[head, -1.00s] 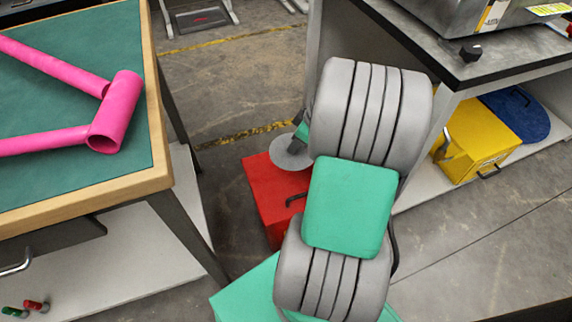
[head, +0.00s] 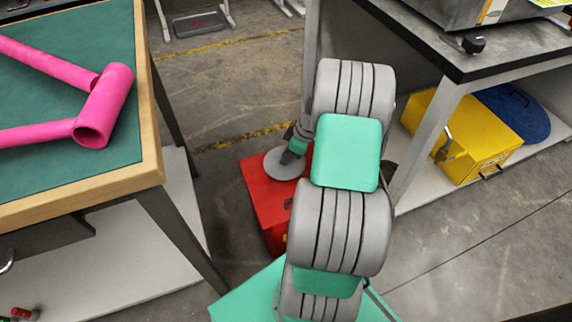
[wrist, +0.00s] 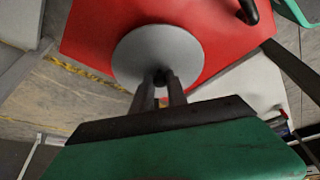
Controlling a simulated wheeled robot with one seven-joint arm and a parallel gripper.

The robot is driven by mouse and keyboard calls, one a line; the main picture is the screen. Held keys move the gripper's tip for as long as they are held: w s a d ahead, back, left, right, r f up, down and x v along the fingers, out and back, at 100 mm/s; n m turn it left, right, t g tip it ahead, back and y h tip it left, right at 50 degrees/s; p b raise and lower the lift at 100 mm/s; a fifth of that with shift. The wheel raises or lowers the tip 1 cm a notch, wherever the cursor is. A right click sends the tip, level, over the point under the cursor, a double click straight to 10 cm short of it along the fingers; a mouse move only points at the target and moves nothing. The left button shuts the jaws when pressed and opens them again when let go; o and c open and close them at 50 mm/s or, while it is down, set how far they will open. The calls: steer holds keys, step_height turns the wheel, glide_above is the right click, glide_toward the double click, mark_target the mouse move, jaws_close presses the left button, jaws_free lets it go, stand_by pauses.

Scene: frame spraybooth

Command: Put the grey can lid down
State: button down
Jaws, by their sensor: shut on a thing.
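The grey can lid (head: 276,167) is a flat round disc with a dark knob in its middle. My gripper (wrist: 164,82) is shut on the knob, with the lid beyond the fingertips in the wrist view (wrist: 132,58). In the head view my gripper (head: 293,152) is small and partly hidden by my arm. The lid is over the top of a red box (head: 262,205), near its far end. The box also fills the upper part of the wrist view (wrist: 90,30). I cannot tell whether the lid touches the box.
A green-topped table (head: 70,170) with a pink tube frame (head: 105,100) stands at the left. At the right, a dark-topped bench (head: 445,48) has a yellow box (head: 470,150) and a blue round lid (head: 515,110) on its lower shelf. Grey floor (head: 235,75) lies behind.

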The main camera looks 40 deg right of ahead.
steer(key=f, duration=0.1)
steer(key=f+b, duration=0.1)
steer(key=f, duration=0.1)
steer(key=shift+w+a+f+b, duration=0.1)
steer(key=shift+w+f+b, duration=0.15)
steer(key=shift+f+b, duration=0.05)
steer(key=shift+f, duration=0.15)
steer(key=c, duration=1.3)
jaws_free()
